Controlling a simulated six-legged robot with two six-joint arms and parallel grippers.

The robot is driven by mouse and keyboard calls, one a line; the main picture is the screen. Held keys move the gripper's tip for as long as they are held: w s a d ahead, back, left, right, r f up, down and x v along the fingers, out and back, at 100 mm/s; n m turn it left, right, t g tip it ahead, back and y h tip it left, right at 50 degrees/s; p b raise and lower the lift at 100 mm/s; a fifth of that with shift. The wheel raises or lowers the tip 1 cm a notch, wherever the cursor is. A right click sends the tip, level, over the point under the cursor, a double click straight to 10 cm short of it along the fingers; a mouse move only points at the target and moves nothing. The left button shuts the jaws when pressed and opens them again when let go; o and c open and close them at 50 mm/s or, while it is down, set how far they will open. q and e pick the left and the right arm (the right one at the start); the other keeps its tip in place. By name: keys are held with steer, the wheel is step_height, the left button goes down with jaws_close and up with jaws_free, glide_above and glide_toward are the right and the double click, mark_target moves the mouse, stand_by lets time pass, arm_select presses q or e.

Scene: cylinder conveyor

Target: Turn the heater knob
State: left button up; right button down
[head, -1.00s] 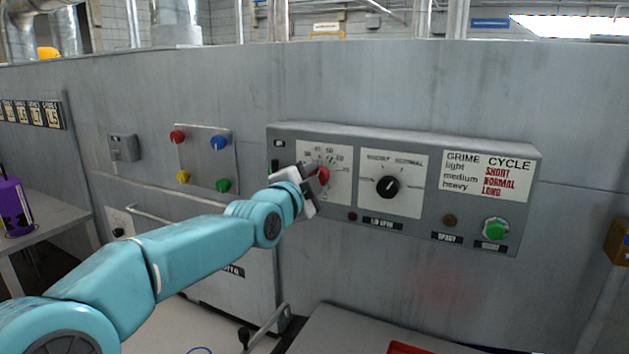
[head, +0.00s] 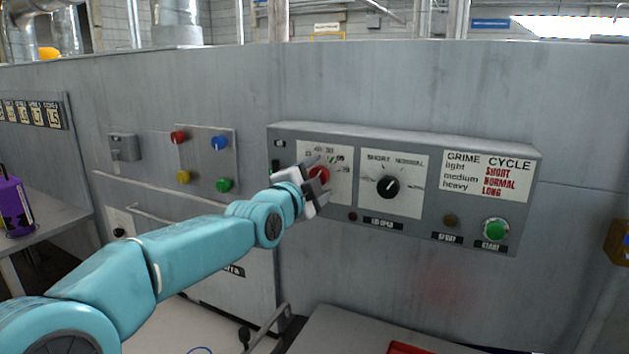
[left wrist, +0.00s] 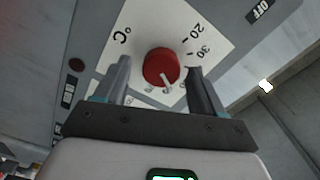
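The red heater knob (head: 319,174) sits on a white temperature dial plate (head: 342,187) at the left of the grey control panel. In the left wrist view the red knob (left wrist: 162,68) shows a pale pointer, with numbers around it. My left gripper (head: 318,184) is at the knob. In the left wrist view its two fingers (left wrist: 158,84) stand apart, one on each side of the knob, with a visible gap on both sides. It is open and holds nothing. The gripper hides part of the dial in the head view. My right gripper is not in view.
A black knob (head: 388,187) with its own dial plate sits right of the heater dial. A green button (head: 495,230) is at the panel's lower right. A plate with several coloured buttons (head: 205,158) is on the wall to the left.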

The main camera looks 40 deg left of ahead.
arm_select(q)
steer(key=shift+s, duration=0.1)
steer(key=b+v, duration=0.3)
steer(key=v, duration=1.3)
steer(key=shift+s, duration=0.15)
